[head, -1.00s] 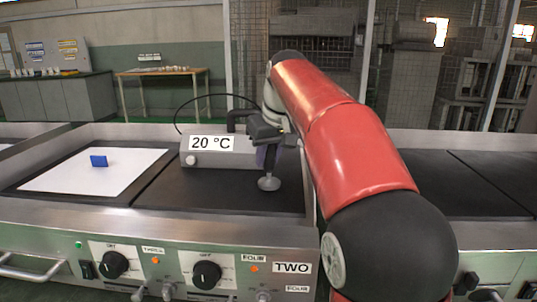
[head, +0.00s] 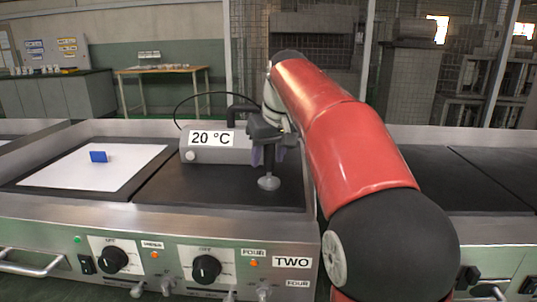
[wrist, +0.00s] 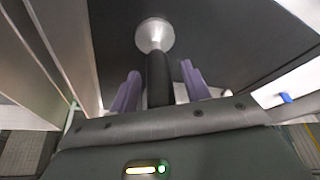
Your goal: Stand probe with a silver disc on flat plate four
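The probe (head: 269,170) has a dark handle and a silver disc (head: 268,183) at its lower end. It stands upright, disc down, on the dark flat plate four (head: 205,188), towards the plate's right side. My gripper (head: 269,156) is above the plate with its purple fingers on both sides of the handle. In the wrist view the probe's dark handle (wrist: 160,80) lies between the fingers, with a gap on each side, so the gripper (wrist: 160,85) is open. The disc (wrist: 155,35) shows beyond the fingertips.
A grey meter box (head: 218,150) reading 20 °C, with a black cable, stands at the plate's back. To the left, a white sheet (head: 90,175) bears a small blue block (head: 98,156). Knobs (head: 206,268) line the front panel. Plate four's front left is bare.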

